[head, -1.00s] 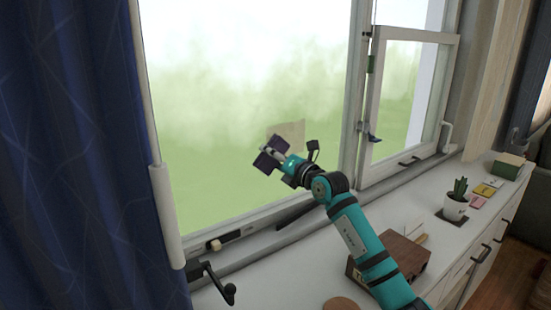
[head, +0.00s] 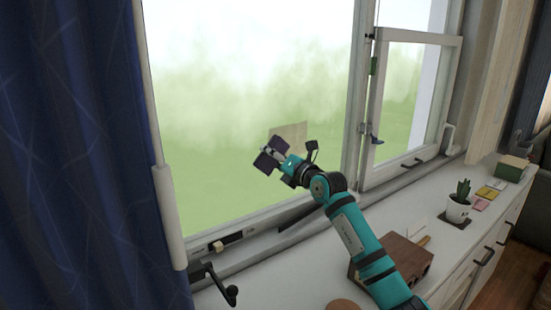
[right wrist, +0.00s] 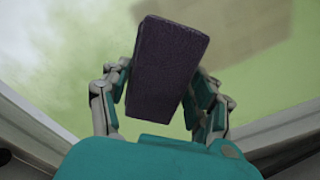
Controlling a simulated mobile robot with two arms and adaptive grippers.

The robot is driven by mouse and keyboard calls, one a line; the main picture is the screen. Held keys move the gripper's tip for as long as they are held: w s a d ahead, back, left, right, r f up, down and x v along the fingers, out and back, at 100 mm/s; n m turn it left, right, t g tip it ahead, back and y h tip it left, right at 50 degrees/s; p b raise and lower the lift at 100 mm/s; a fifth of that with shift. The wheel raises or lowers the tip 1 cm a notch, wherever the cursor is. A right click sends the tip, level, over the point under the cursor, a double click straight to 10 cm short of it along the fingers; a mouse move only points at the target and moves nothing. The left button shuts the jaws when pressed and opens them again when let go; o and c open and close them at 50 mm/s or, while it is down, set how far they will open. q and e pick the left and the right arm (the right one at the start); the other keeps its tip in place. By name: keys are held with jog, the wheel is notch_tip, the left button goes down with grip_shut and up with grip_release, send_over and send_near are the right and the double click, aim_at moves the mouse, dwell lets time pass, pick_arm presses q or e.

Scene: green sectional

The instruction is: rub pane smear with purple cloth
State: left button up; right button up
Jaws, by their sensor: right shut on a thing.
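The smear (head: 290,132) is a beige, roughly square patch on the large window pane (head: 225,100). It also shows as a brownish patch at the upper right of the right wrist view (right wrist: 250,35). My right gripper (head: 273,156) is shut on the purple cloth (right wrist: 170,70), a dark folded block between its fingers. In the head view the cloth shows as dark purple pieces (head: 265,163) just below and left of the smear. I cannot tell whether the cloth touches the glass. My left gripper is not in view.
A blue curtain (head: 75,150) hangs at the left. An open window sash (head: 412,100) stands at the right. Below, the white cabinet top (head: 310,285) holds a brown wooden box (head: 400,260), a potted cactus (head: 459,208) and small coloured pads (head: 487,193).

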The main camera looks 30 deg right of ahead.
jog(key=shift+w+a, duration=0.1)
jog(key=shift+w, duration=0.15)
